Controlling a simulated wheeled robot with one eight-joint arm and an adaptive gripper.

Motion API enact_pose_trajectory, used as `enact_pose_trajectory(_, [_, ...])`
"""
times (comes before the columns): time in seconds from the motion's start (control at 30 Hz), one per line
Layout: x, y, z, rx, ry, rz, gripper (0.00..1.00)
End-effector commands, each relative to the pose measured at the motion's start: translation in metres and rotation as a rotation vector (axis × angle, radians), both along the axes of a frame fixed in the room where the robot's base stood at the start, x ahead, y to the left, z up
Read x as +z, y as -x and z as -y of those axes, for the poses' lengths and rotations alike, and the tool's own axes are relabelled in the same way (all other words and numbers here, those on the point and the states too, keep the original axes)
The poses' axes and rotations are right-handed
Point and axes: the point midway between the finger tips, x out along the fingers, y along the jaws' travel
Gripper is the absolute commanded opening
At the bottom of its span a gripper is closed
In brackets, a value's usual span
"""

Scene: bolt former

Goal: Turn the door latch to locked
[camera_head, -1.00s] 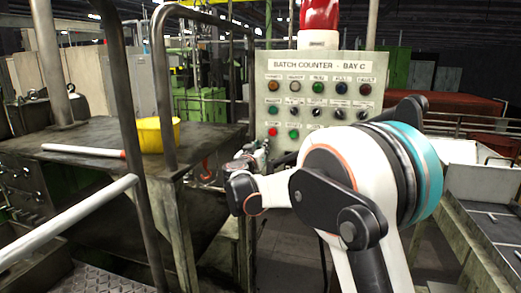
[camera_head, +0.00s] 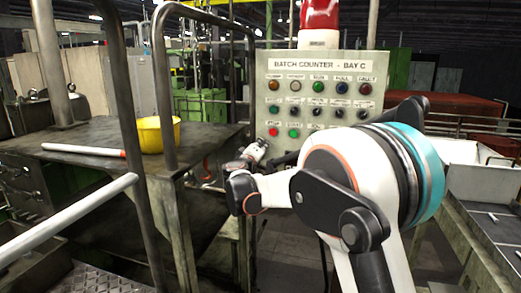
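A grey control panel (camera_head: 262,95) headed "BATCH COUNTER - BAY C" stands in the middle. It carries coloured buttons or lamps in the top row and dark knobs (camera_head: 341,115) below. A red button (camera_head: 273,132) and a green button (camera_head: 294,133) sit at its lower left. The small labels are mostly too blurred to read, so I cannot tell which control is the door latch. My gripper (camera_head: 262,143) is small in view, just below the red button at the panel's lower-left edge. I cannot tell whether it touches the panel or is open. My arm hides the panel's lower right.
A dark bench (camera_head: 70,145) at left holds a yellow bowl (camera_head: 160,133) and a white rod with a red end (camera_head: 85,150). Dark metal rails (camera_head: 125,100) stand in front of it. A red-and-white beacon (camera_head: 319,20) tops the panel. Pale trays (camera_head: 475,180) stand at right.

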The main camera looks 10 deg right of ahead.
Motion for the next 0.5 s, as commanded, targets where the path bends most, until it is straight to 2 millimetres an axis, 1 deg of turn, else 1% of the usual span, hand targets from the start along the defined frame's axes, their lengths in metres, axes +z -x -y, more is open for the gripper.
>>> enact_pose_trajectory(0.2, [-0.0008,0.0,-0.0009,0.001,0.18,-0.075,0.0])
enact_pose_trajectory(0.5, [-0.0013,-0.0001,-0.0011,0.001,0.372,-0.155,0.0])
